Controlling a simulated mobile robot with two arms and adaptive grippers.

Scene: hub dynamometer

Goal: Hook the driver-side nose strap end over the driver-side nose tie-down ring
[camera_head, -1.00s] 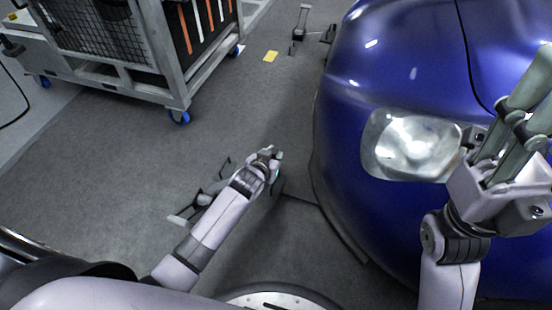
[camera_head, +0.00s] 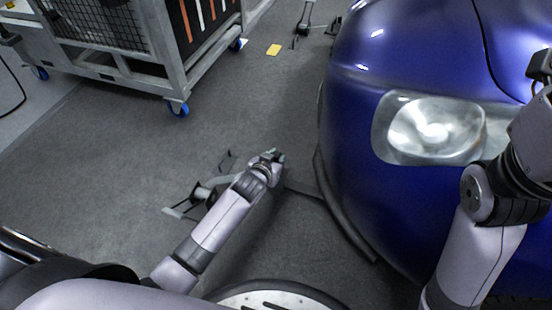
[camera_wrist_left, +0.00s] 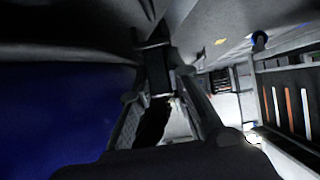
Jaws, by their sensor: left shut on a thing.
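My left gripper (camera_head: 272,158) is low over the floor, left of the blue car's nose. In the left wrist view its fingers (camera_wrist_left: 156,50) are shut on a dark strap-like piece (camera_wrist_left: 157,72), which looks like the strap end. A dark band (camera_head: 303,188) runs from beside the gripper toward the car's underside; I cannot tell if it is the same strap. Grey floor hardware (camera_head: 203,191) lies just left of the gripper, partly behind my forearm. I cannot make out the tie-down ring there. My right forearm shows at the right; its gripper is out of frame.
The blue car (camera_head: 350,120) fills the right side. A wheeled metal cart (camera_head: 130,75) stands at the upper left. A yellow card (camera_head: 273,50) and another floor fixture (camera_head: 303,27) lie farther back. The floor (camera_head: 120,145) between is clear.

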